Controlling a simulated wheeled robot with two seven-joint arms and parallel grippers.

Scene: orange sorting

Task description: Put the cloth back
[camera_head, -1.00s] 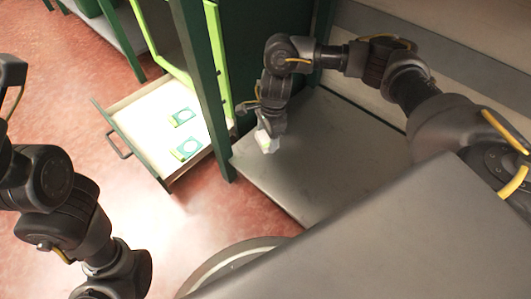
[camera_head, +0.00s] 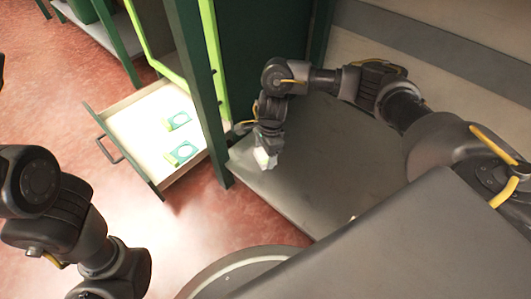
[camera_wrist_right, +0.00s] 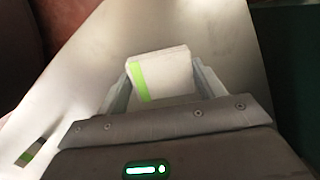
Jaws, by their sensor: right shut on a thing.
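My right gripper (camera_head: 266,157) is over the near left part of the grey metal surface, beside the green post. It is shut on a small white folded cloth with a green stripe, which shows between the fingers in the right wrist view (camera_wrist_right: 162,75). In the head view the cloth (camera_head: 264,159) is a small pale shape at the fingertips; I cannot tell whether it touches the surface. An open drawer (camera_head: 125,113) at left holds two flat white-and-green pieces (camera_head: 182,153). My left gripper is outside the picture; only its arm shows at lower left.
The green post (camera_head: 199,85) stands between the drawer and the grey surface (camera_head: 330,160). A light green frame edge (camera_head: 212,60) rises behind it. The grey surface is mostly bare, with a tiny pale thing (camera_head: 352,217) partly hidden. Red floor is free in front of the drawer.

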